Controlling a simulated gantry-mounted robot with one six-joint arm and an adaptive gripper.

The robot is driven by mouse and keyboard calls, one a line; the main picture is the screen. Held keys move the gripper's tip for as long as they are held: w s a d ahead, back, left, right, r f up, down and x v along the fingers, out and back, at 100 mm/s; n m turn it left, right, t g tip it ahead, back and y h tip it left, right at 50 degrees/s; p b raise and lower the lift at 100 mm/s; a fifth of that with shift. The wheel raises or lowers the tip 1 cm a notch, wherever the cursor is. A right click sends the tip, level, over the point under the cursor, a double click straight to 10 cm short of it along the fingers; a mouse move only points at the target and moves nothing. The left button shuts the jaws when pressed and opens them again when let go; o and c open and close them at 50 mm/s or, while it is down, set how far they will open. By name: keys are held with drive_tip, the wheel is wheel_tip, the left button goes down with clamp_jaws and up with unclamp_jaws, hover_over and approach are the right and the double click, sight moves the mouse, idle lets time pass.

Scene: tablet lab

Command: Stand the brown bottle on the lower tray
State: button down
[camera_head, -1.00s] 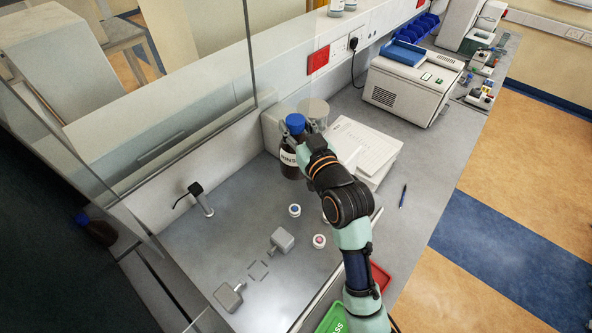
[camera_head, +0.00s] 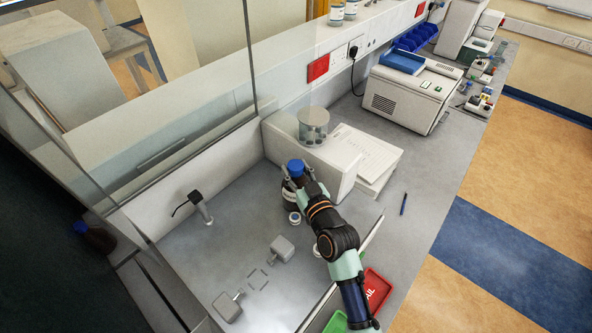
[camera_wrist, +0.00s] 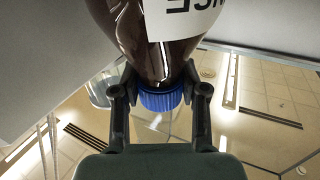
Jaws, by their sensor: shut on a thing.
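The brown bottle (camera_head: 289,196) with a blue cap is held by my gripper (camera_head: 297,180), which is shut around its neck. In the wrist view the bottle (camera_wrist: 125,30), its white label and the blue cap (camera_wrist: 160,98) show between my gripper's fingers (camera_wrist: 160,85). The bottle looks roughly upright beside the white instrument; whether its base touches the bench is hidden. A second brown, blue-capped shape (camera_head: 98,238) shows low at the left behind the clear panel, and may be a reflection. I cannot tell which surface is the lower tray.
The white instrument (camera_head: 335,160) with a clear jar (camera_head: 313,125) stands behind the bottle. A red tray (camera_head: 375,288) and a green tray (camera_head: 337,322) are at the front.

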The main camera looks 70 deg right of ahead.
drive_tip(key=c, duration=1)
unclamp_jaws()
drive_tip(key=shift+f, duration=0.15)
drive_tip(key=o, duration=0.4)
drive_tip(key=shift+r, duration=0.3)
drive_tip(key=b+v, duration=0.2)
drive_tip(key=v, duration=1)
drive_tip(key=shift+f, duration=0.1)
